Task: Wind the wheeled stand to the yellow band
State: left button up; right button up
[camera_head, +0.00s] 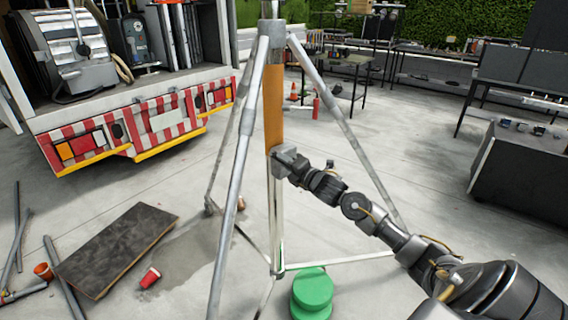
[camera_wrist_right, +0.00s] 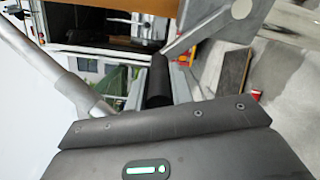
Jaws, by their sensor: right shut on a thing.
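The wheeled stand (camera_head: 240,145) stands upright in the middle of the head view, its silver legs spread around a central column. A long yellow-orange band (camera_head: 273,100) covers the column's upper part. A grey crank box (camera_head: 285,158) sits on the column at the band's lower end. My right gripper (camera_head: 302,172) is at this box, reaching in from the right. My left gripper is not in view.
A truck (camera_head: 140,125) with a red-and-white striped tail stands at the left. A dark board (camera_head: 118,245), red cups (camera_head: 150,277) and pipes lie on the floor. A green round object (camera_head: 312,290) is near the stand's foot. Tables (camera_head: 345,62) stand behind.

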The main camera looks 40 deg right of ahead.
jog(key=d+r, duration=0.3)
jog(key=d, duration=0.5)
jog(key=shift+w+d, duration=0.25)
jog(key=shift+d, duration=0.15)
jog(key=d+b, duration=0.2)
jog(key=d, duration=0.1)
jog(key=shift+f, duration=0.35)
grip_shut()
jog(key=shift+w+d+r+b, duration=0.1)
jog(key=shift+d+b, duration=0.25)
jog(key=shift+b, duration=0.25)
jog(key=shift+c, duration=0.3)
grip_release()
jog(key=shift+w+d, duration=0.1)
jog(key=shift+d, duration=0.1)
jog(key=o, duration=0.7)
jog(key=shift+a+r, duration=0.15)
jog(key=shift+a, duration=0.05)
jog(key=o, duration=0.4)
jog(key=shift+d, duration=0.1)
